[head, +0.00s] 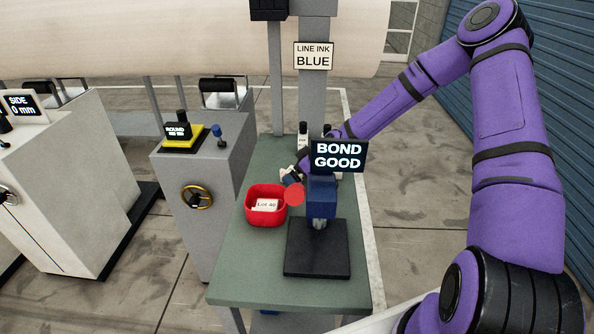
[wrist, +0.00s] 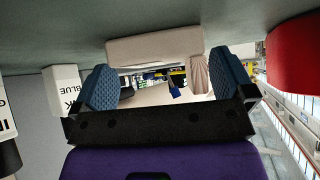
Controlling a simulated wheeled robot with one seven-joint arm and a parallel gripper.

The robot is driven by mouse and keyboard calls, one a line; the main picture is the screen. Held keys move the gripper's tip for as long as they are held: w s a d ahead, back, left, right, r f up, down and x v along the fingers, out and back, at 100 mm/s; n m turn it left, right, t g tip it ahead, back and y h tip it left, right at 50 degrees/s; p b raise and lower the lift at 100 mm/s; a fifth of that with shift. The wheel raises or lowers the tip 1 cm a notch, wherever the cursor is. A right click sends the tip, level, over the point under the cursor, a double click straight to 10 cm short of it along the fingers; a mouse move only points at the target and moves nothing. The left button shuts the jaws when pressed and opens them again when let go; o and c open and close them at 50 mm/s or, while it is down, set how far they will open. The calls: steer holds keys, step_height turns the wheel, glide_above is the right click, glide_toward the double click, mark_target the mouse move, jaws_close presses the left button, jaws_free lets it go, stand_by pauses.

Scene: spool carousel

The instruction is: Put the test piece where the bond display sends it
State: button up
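The bond display (head: 338,156) reads "BOND GOOD" above a blue tester (head: 321,198) with a black base on the green table. A pale beige piece (wrist: 155,50), which looks like the test piece, lies beyond and between my fingertips in the wrist view. A small pale patch near the gripper in the head view may be the same piece. My gripper (wrist: 168,82) has its blue-padded fingers wide apart, with no clear grip on the piece. In the head view my gripper (head: 292,176) is low behind the tester, partly hidden by the display.
A red bin (head: 251,207) with a "Lot 40" label stands left of the tester; its red wall also shows in the wrist view (wrist: 295,55). Bottles (head: 303,133) stand at the table's back. A sign (head: 313,56) reads "LINE INK BLUE". The table's front left is clear.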

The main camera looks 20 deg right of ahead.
steer(key=v, duration=1.2)
steer(key=shift+r, duration=0.15)
stand_by(0.3)
